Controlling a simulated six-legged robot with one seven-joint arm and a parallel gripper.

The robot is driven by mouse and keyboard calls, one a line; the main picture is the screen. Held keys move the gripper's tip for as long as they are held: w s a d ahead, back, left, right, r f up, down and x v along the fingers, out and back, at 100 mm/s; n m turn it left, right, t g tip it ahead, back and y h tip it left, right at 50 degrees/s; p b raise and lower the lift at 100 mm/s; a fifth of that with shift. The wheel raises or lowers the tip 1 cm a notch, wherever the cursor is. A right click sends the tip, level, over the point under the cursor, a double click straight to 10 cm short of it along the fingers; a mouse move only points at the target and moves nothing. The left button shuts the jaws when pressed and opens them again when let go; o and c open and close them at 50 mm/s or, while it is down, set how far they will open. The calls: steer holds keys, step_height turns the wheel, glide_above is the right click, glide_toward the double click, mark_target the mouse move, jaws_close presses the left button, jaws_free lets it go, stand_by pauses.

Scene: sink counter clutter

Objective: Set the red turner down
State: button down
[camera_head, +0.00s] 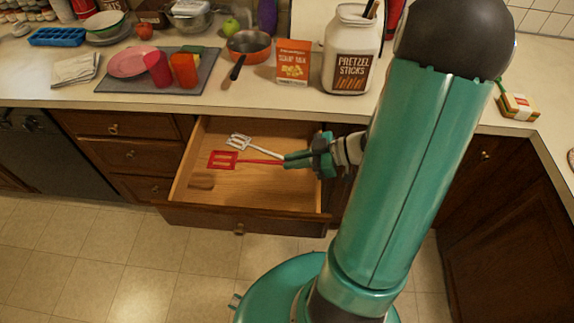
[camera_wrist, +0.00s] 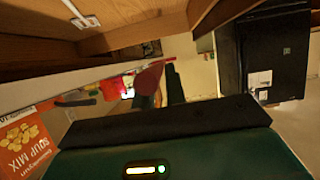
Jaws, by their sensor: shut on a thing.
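The red turner (camera_head: 222,160) has a slotted head pointing left and a thin red handle running right to my gripper. My gripper (camera_head: 293,160) is shut on the handle's right end, over the right side of the open drawer (camera_head: 240,218). The turner is over the drawer's inside; I cannot tell whether it touches the floor. A white slotted utensil (camera_head: 238,141) lies in the drawer just behind the red head. It also shows in the wrist view (camera_wrist: 85,21). A dark red shape at the middle of the wrist view is too unclear to name.
A brown patch (camera_head: 201,181), shadow or wooden thing, shows on the drawer floor at front left. The drawer's right floor is bare. The counter edge above holds a soup mix box (camera_head: 292,64), pretzel jar (camera_head: 350,50), orange pan (camera_head: 249,47) and grey mat (camera_head: 205,76).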

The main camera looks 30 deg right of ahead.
steer(key=shift+w+d+f, duration=0.1)
steer(key=shift+w+f, duration=0.55)
steer(key=shift+f, duration=0.65)
steer(key=shift+w+d+f, duration=0.1)
steer(key=shift+w+f, duration=0.6)
steer(key=shift+f, duration=0.65)
steer(key=shift+w+f, duration=0.65)
steer(key=shift+f, duration=0.65)
steer(key=shift+f, duration=0.4)
steer(key=shift+f, duration=0.2)
steer(key=c, duration=1.4)
jaws_free()
steer(key=shift+c, duration=0.2)
